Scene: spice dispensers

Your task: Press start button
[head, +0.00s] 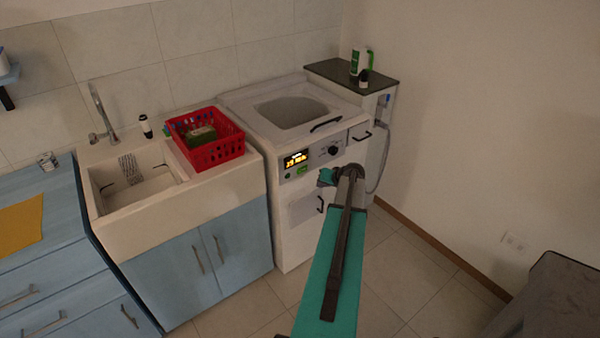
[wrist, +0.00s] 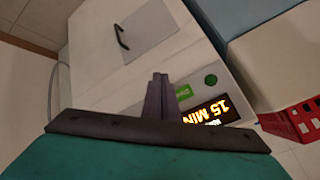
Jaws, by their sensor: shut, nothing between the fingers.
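The washing machine (head: 305,215) stands right of the sink, with a lit display (head: 296,158) on its front panel. A green rectangular button (head: 301,170) is below the display. In the wrist view this green button (wrist: 183,91) shows beside my fingers, which partly hide it; its lettering is hard to read. A round dark green button (wrist: 211,81) is next to it, and the display (wrist: 212,110) reads 15 MIN. My gripper (wrist: 159,76) is shut and empty, its tips over the panel close to the rectangular button. I cannot tell whether they touch it.
A red basket (head: 226,152) stands on the sink counter to the left. A narrow cabinet with a dark top (head: 335,70) is at the right. Open floor lies in front.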

